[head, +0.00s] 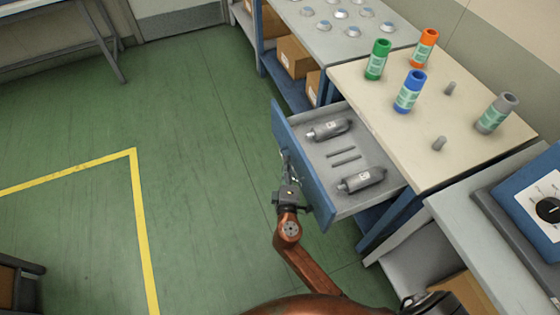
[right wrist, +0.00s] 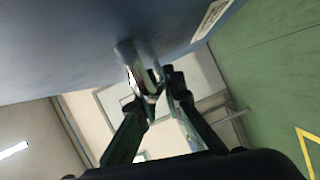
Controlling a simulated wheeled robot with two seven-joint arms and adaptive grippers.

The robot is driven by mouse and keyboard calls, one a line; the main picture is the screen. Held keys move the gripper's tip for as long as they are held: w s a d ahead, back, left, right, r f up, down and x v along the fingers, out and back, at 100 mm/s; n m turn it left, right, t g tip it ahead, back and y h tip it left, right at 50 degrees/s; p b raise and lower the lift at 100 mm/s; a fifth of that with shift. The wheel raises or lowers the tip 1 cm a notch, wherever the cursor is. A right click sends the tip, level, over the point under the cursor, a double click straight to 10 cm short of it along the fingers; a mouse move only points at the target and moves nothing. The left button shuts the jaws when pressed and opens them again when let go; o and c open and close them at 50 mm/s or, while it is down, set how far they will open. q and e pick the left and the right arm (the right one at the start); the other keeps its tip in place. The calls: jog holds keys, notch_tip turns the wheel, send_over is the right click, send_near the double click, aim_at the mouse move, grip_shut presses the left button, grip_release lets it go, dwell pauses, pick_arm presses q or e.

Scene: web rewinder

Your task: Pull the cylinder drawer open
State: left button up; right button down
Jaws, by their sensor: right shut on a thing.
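The cylinder drawer (head: 345,213) stands open from the cream-topped bench in the head view, its blue front facing left. Two grey cylinders (head: 328,130) (head: 362,180) and two thin rods (head: 345,156) lie inside it. My right gripper (head: 288,183) is at the outer side of the drawer front, shut on the drawer's metal handle. In the right wrist view the handle (right wrist: 142,72) shows as a shiny bar on the blue front, with the dark fingers (right wrist: 155,105) around it. My left gripper is not in view.
On the bench top (head: 390,125) stand green (head: 377,60), orange (head: 424,48), blue (head: 410,92) and grey (head: 496,112) spools and two short grey pegs. A blue boxed device with a dial (head: 530,200) is at the right. Green floor left of the drawer is clear.

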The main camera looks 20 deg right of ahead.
jog(key=shift+a+f, duration=0.1)
jog(key=shift+a, duration=0.3)
jog(key=c, duration=2)
grip_release()
jog(key=shift+w+a, duration=0.1)
jog(key=shift+c, duration=0.2)
jog(key=v, duration=1.2)
